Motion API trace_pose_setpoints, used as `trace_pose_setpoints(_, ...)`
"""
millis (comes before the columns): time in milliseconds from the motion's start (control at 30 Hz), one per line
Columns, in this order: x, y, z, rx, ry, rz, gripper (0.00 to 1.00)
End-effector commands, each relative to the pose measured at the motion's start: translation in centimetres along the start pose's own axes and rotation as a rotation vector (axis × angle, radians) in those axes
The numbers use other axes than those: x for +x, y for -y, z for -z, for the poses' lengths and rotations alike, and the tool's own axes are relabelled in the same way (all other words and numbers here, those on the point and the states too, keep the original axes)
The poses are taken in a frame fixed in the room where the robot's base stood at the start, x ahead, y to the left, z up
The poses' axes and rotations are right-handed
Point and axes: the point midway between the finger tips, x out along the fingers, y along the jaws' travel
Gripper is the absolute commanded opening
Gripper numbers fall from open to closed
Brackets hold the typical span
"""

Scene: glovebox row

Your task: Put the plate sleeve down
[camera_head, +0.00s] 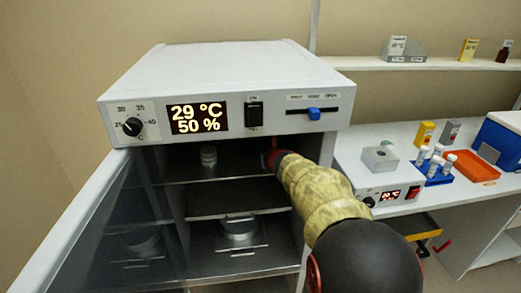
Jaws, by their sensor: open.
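A small pale upright cylinder, which may be the plate sleeve (208,156), stands on the upper shelf (235,173) of the open incubator (225,75). I cannot make out its details. My gripper (268,160) reaches into the same compartment from the right, near the right wall. It is open; its fingertips are dark and hard to make out. It is apart from the pale cylinder, to its right. I see nothing held in it.
The incubator door (80,230) stands open at left. A round metal dish (239,228) sits on a lower shelf. At right are a small heater unit (382,158), a blue vial rack (435,172), an orange tray (472,166) and a blue box (500,140).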

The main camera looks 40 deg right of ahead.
Motion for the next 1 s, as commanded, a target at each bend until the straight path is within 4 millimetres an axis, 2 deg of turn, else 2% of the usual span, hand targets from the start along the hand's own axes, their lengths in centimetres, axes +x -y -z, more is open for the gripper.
trace_pose_setpoints(167, -0.2, 0.0, -0.5, 0.000, 0.000, 0.000, 0.62)
trace_pose_setpoints(633, -6.9, 0.0, -0.6, 0.000, 0.002, 0.001, 0.62)
trace_pose_setpoints(800, -7.7, 0.0, -0.4, 0.000, 0.000, 0.000, 0.62)
trace_pose_setpoints(1000, -7.7, 0.0, -0.3, 0.000, 0.000, 0.000, 0.62)
